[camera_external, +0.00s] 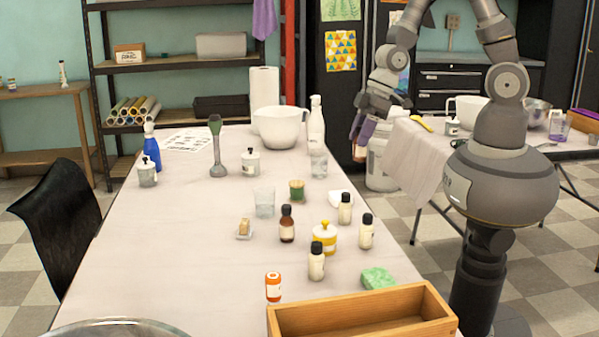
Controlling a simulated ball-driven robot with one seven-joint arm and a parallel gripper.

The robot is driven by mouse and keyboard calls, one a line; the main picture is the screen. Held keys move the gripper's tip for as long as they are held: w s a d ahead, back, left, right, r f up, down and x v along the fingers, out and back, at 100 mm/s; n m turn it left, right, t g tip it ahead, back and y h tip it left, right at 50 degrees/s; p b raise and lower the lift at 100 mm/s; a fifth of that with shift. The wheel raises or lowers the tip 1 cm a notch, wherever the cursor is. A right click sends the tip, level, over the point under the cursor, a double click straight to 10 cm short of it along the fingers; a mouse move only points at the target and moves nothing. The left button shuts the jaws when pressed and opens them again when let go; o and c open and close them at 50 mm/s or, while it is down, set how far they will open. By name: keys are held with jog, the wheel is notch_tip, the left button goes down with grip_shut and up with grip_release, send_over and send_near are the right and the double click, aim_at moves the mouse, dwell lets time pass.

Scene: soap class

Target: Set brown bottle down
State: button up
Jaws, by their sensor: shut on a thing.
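My gripper (361,138) hangs beyond the right edge of the long white table, left of my arm's column. It is shut on a small brownish thing (358,122), which looks like a brown bottle but is too small and partly covered to be sure. The held thing is clear of the tabletop. Another brown bottle (287,226) with a dark cap and pale label stands upright on the long table, well away from my gripper.
The long table (150,250) holds several bottles, a white bowl (280,128), a green sponge (378,278) and a wooden crate (362,325). A white bucket (381,168) is close below my gripper. A second table (425,160) stands behind my arm.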

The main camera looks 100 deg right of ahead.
notch_tip(320, 180, down, 10)
jog(key=shift+w+d+f+b, duration=0.25)
jog(key=shift+w+f+b, duration=0.6)
jog(key=shift+w, duration=1.65)
jog(key=shift+w+d+f+b, duration=0.25)
jog(key=shift+w+f+b, duration=0.6)
jog(key=shift+w, duration=1.65)
jog(key=shift+w+d+f+b, duration=0.25)
jog(key=shift+w+f+b, duration=0.6)
jog(key=shift+w, duration=1.65)
jog(key=shift+r, duration=0.1)
jog(key=o, duration=1.1)
jog(key=shift+c, duration=0.2)
